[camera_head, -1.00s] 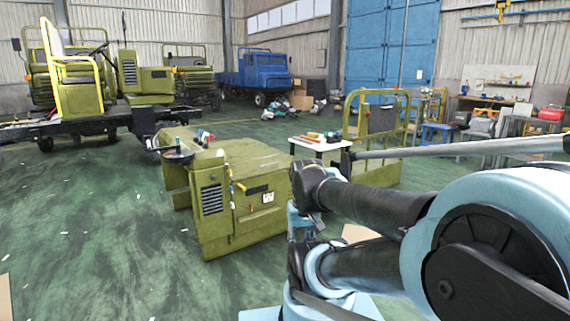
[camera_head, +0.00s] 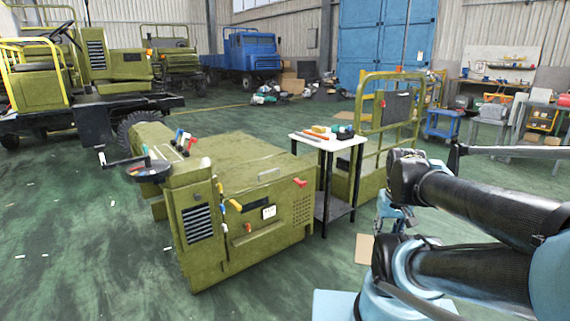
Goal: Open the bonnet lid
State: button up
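An olive-green bonnet unit (camera_head: 245,225) stands on the floor left of centre in the head view. Its broad top panel (camera_head: 250,160) looks like the bonnet lid and lies flat and closed. The front has a dark louvred grille (camera_head: 198,224), a pale bar handle (camera_head: 269,174) near the upper edge, a yellow lever (camera_head: 234,205) and a red lever (camera_head: 300,183). My black and light-blue arm (camera_head: 475,200) fills the right side, apart from the unit. I cannot make out my gripper's fingers in this view.
A white-topped stand (camera_head: 325,143) with tools sits close behind the unit's right side. A green tubular frame (camera_head: 388,130) stands behind it. A green vehicle chassis (camera_head: 90,107) is at the left, a blue truck (camera_head: 250,58) at the back. Floor in front and left is mostly clear.

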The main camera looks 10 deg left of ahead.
aim_at(234, 180)
jog(key=u, duration=0.35)
jog(key=i, duration=1.15)
jog(key=u, duration=0.6)
